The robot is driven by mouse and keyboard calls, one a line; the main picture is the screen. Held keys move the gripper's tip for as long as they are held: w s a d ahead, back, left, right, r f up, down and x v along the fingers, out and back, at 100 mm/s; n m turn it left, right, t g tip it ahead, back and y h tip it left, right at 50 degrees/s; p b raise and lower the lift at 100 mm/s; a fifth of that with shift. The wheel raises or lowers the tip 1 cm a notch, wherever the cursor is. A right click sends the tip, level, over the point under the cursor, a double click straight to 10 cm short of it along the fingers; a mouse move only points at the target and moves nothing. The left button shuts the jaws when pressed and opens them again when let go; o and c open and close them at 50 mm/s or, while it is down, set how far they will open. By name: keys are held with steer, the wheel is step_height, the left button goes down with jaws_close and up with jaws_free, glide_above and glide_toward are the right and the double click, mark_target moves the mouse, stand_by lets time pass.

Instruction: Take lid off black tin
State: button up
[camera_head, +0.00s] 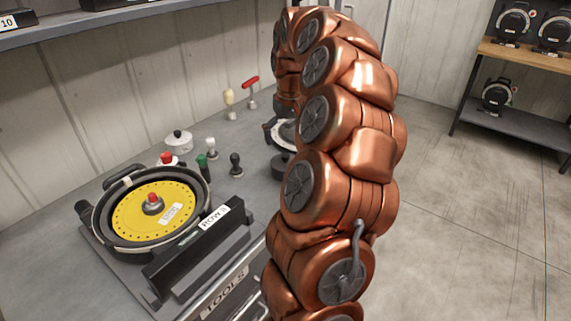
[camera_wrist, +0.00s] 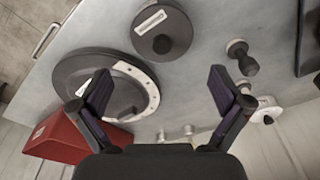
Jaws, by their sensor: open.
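The black tin (camera_wrist: 178,24), round with a dark lid, a small central knob and a white label, shows at the top of the wrist view. In the head view, a dark round edge beside my arm, likely the tin (camera_head: 281,167), is mostly hidden. The lid appears to sit on the tin. My gripper (camera_wrist: 160,84) is open and empty, its fingers spread wide. In the wrist view the tin lies beyond the fingertips, between their lines. My gripper is hidden behind my arm in the head view.
A dark disc with a pale ring (camera_wrist: 149,92) and a red box (camera_wrist: 62,137) lie near the left finger. A black-knobbed stamp (camera_wrist: 248,66) and a white jar (camera_wrist: 266,101) are near the right finger. A yellow-plated seed meter (camera_head: 125,212) stands on the bench's left.

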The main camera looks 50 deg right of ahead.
mark_target(286, 156)
steer(key=shift+w+f+p, duration=0.2)
steer(key=shift+f+p, duration=0.4)
steer(key=shift+f, duration=1.3)
steer(key=shift+w+f+p, duration=0.15)
steer(key=shift+f+p, duration=0.4)
steer(key=shift+f, duration=1.3)
steer(key=shift+c, duration=0.4)
steer(key=c, duration=1.1)
steer(key=shift+f, duration=0.1)
